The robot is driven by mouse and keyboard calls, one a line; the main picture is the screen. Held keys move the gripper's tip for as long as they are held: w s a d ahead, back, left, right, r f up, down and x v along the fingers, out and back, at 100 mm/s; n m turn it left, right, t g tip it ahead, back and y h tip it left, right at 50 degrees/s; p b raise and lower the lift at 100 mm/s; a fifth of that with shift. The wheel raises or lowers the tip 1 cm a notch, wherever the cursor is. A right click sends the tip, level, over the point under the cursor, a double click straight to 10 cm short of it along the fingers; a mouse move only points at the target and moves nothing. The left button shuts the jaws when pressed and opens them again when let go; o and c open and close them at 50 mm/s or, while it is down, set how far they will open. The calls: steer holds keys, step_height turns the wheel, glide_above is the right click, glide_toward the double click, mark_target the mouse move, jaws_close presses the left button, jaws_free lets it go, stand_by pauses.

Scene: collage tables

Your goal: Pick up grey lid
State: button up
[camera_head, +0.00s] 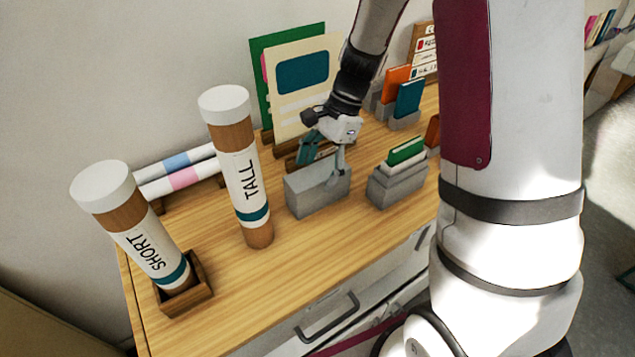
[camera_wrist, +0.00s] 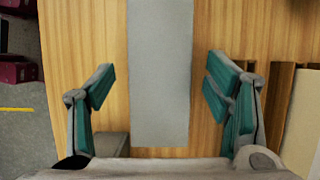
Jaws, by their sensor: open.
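A plain grey block-like box (camera_head: 312,198) stands on the wooden table below my gripper. Its flat top, which looks like the grey lid (camera_head: 305,182), is partly hidden by my fingers. In the wrist view, the long grey lid surface (camera_wrist: 160,45) runs from the top edge down between the fingers. My gripper (camera_head: 322,163) is open over it, pointing down. In the wrist view, the teal finger pads of my gripper (camera_wrist: 160,92) stand apart on both sides, with wood showing between each pad and the grey surface. I cannot tell the exact height gap.
The TALL tube (camera_head: 240,165) stands left of the box; the SHORT tube (camera_head: 135,225) leans in a wooden holder (camera_head: 190,298). A grey holder with cards (camera_head: 395,188) is close on the right. Upright boards (camera_head: 302,85) stand behind. Bare wood (camera_head: 300,262) lies in front.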

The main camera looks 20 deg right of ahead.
steer(key=shift+p+x, duration=0.3)
steer(key=shift+x, duration=2.3)
steer(key=shift+d+f, duration=0.15)
steer(key=shift+f, duration=0.2)
steer(key=c, duration=1.2)
